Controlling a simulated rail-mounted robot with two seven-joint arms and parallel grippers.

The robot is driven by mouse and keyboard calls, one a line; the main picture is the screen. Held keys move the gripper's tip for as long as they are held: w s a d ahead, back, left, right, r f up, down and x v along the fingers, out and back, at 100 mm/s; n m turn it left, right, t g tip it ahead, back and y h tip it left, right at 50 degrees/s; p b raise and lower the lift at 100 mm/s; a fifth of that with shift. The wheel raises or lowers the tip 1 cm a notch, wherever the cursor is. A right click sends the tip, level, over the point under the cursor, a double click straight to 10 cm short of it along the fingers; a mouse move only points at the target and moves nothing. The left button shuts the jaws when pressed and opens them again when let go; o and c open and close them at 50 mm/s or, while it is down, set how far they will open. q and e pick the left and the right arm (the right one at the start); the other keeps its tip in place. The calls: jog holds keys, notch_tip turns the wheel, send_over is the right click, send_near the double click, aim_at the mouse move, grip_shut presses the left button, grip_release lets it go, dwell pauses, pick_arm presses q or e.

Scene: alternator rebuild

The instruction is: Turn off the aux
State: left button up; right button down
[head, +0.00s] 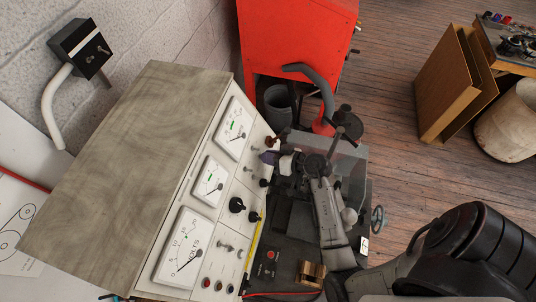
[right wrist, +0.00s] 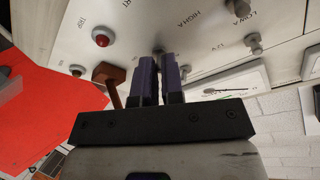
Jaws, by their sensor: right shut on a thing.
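The panel (head: 232,190) is the sloped white face of a wooden-topped test bench, with dials, knobs and switches. My right gripper (head: 269,157) is at the panel's upper right edge. In the right wrist view its two purple fingers (right wrist: 158,78) reach to the panel and are shut on a small dark control (right wrist: 158,52), mostly hidden between them. Its label is also hidden, so I cannot read whether it is the aux switch. A brown lever (right wrist: 112,80) stands close beside the fingers. My left gripper is not in view.
A red button (right wrist: 101,38) and silver toggle switches (right wrist: 238,8) are near the fingers. Black knobs (head: 237,205) and volt meters (head: 183,249) are lower on the panel. A red cabinet (head: 297,35) stands behind. Wooden floor (head: 390,120) is open at the right.

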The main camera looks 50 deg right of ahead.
jog(key=shift+s+f+t+y, duration=0.1)
jog(key=shift+f+t+y, duration=0.05)
jog(key=shift+t+y, duration=0.2)
jog(key=c, duration=1.2)
grip_release()
jog(key=shift+c, duration=0.2)
